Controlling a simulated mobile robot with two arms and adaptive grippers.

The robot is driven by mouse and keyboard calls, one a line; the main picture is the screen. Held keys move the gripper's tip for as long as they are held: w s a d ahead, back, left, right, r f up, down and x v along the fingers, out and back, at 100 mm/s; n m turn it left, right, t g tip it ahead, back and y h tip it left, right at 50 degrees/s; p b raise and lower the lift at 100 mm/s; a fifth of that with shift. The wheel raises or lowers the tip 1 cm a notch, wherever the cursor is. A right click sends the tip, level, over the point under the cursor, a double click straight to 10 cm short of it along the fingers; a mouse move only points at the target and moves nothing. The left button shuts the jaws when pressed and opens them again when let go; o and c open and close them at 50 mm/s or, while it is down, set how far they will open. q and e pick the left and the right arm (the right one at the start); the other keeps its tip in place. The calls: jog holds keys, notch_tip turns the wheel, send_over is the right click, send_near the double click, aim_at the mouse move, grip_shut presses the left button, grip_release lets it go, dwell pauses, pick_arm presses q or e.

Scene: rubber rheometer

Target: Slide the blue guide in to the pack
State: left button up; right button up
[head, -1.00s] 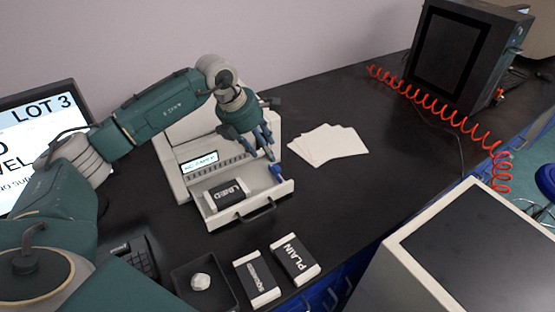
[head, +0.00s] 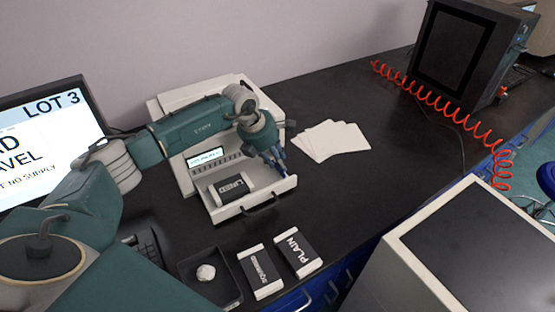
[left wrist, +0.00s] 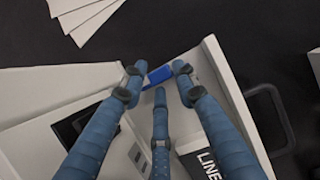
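The blue guide (left wrist: 158,76) sits near the right end of the printer's open paper drawer (head: 262,196). In the head view my gripper largely hides it. The pack marked LINED (head: 231,189) lies in the drawer to the left of the guide, with a space between. Part of the pack shows in the left wrist view (left wrist: 207,162). My left gripper (head: 282,170) is down at the guide, with a fingertip close to each end of its visible part. Whether the fingers press on it is unclear. My right gripper is out of view.
Packs marked PLAIN (head: 298,252) and SQUARED (head: 260,271) lie in front of the drawer. A black tray (head: 228,290) holds a crumpled white ball (head: 205,273). Loose white sheets (head: 333,141) lie right of the printer. The bench between the sheets and the red coiled hose (head: 440,103) is clear.

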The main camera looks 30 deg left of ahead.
pick_arm(q)
grip_shut()
jog(key=s+a, duration=0.2)
jog(key=s, duration=0.1)
jog(key=shift+s, duration=0.25)
jog(key=o, duration=0.6)
grip_release()
jog(key=shift+w, duration=0.1)
jog(key=shift+c, duration=0.2)
jog(key=shift+r, duration=0.1)
jog(key=v, duration=1.2)
